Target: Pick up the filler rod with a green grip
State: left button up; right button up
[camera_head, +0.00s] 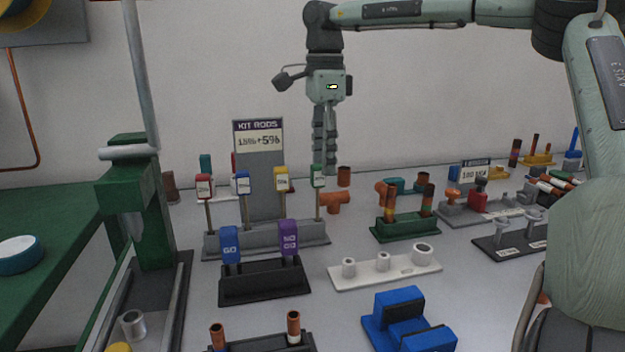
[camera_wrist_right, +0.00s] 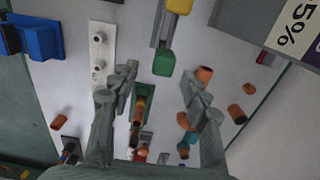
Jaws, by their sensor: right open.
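The filler rod with a green grip (camera_head: 318,177) stands upright at the right end of the grey rod rack (camera_head: 265,238). Its green grip also shows in the right wrist view (camera_wrist_right: 163,61), just beyond the fingertips and roughly between them. My right gripper (camera_head: 325,172) points down, with its tips near the green grip in the head view. In the right wrist view its fingers (camera_wrist_right: 162,82) are spread, with nothing held. I cannot tell the exact gap between tips and grip. My left gripper is not in view.
Rods with yellow (camera_head: 281,178), blue (camera_head: 242,183) and red (camera_head: 204,186) grips stand to the left in the rack. A sign panel (camera_head: 258,140) rises behind. Blue and purple gauges (camera_head: 289,238), a white fitting strip (camera_head: 385,268) and a green block (camera_head: 405,228) are nearby.

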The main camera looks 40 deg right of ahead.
aim_at(318, 186)
jog(key=f, duration=0.5)
jog(key=shift+w+a+f, duration=0.2)
jog(key=shift+w+a, duration=0.15)
jog(key=shift+a, duration=0.05)
grip_shut()
